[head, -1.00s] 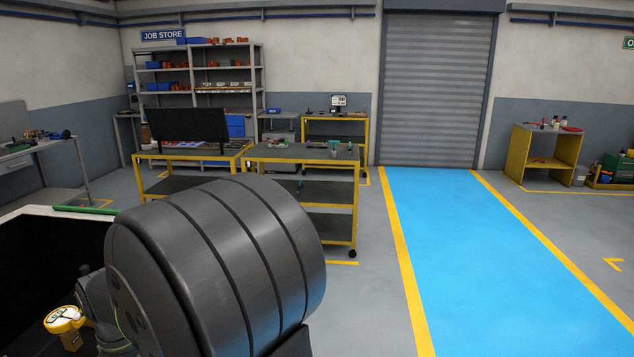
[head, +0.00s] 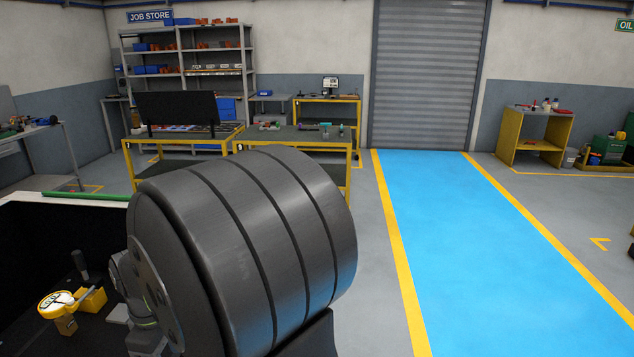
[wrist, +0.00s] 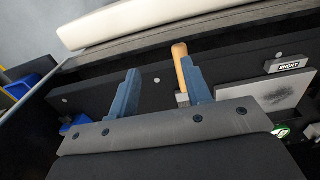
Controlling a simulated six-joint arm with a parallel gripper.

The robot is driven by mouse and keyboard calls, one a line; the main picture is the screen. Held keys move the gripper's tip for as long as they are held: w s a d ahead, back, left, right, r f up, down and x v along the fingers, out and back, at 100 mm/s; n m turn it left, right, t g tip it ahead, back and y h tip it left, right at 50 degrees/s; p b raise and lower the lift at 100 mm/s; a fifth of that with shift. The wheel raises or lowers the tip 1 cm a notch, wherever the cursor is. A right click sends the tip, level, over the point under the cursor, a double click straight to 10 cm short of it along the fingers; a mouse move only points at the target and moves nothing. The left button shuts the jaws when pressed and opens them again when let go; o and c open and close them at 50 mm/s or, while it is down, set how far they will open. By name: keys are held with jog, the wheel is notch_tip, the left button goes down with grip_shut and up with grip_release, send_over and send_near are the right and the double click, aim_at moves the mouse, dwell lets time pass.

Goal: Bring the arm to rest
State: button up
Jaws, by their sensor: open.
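My gripper (wrist: 160,70) shows in the wrist view with its two blue fingers spread wide apart. It is open, and I see nothing clamped between the fingers. A tan wooden handle (wrist: 181,62) with a grey metal end shows close beside the right finger; I cannot tell whether they touch. In the head view my gripper is not visible; only a grey part of my arm shows behind a large dark ribbed cylinder that fills the lower middle.
In the wrist view a grey plate (wrist: 270,95) and a block labelled SHORT (wrist: 289,65) are at right, with a blue bin (wrist: 22,88) at left. In the head view a yellow dial device (head: 58,303) and a yellow box (head: 92,299) sit in the dark tray. The blue walkway (head: 480,230) is clear.

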jog(key=w+d+n+t+h, duration=0.2)
jog(key=w+d+t+h, duration=0.1)
jog(key=w+d, duration=0.9)
jog(key=w+d+n+t+h, duration=0.2)
jog(key=w+d+h, duration=0.3)
jog(key=w+d, duration=0.7)
jog(key=shift+w+d+r+t, duration=0.25)
jog(key=shift+d+t, duration=0.45)
jog(key=shift+d, duration=2.65)
